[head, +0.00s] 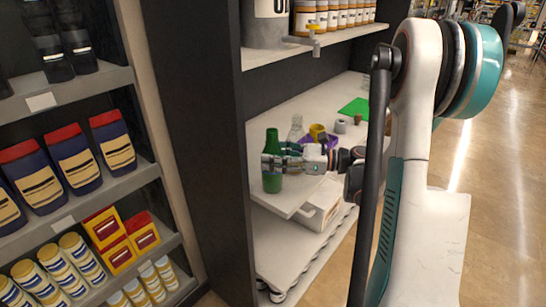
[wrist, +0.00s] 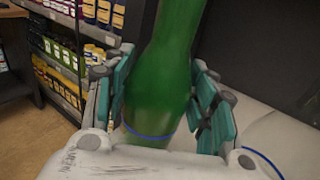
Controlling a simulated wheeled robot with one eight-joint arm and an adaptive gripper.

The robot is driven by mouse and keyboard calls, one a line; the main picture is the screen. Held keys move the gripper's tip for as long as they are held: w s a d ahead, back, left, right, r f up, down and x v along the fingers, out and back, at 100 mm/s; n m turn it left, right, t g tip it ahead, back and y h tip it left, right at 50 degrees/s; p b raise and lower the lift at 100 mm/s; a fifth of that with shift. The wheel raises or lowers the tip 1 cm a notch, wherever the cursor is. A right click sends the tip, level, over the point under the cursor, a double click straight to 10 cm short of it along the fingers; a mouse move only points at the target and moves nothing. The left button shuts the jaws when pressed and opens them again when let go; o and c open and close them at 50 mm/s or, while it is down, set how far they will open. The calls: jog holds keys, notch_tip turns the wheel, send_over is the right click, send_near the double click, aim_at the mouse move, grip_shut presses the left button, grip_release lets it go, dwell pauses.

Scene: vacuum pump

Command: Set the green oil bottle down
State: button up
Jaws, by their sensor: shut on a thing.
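The green oil bottle (head: 272,182) is upright at the left front corner of the white shelf board (head: 292,208) in the head view. My gripper (head: 278,162) reaches in from the right and is shut around the bottle's body. In the wrist view the green bottle (wrist: 165,75) fills the middle, between the two teal finger pads of my gripper (wrist: 163,105). A blue ring shows low on the bottle. I cannot tell whether the bottle's base touches the board.
Behind the bottle stand a clear bottle (head: 296,128), a yellow cup (head: 317,131) and a green mat (head: 354,108). A dark upright panel (head: 215,130) stands close on the left. The board's middle is partly clear.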

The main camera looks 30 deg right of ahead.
jog(key=shift+f, duration=0.15)
jog(key=o, duration=1.7)
jog(key=shift+d+r, duration=0.15)
jog(key=shift+r, duration=0.05)
jog(key=p+v, duration=0.3)
jog(key=v, duration=0.8)
jog(key=shift+s+d+f, duration=0.1)
jog(key=shift+s+d, duration=0.15)
jog(key=shift+s, duration=0.05)
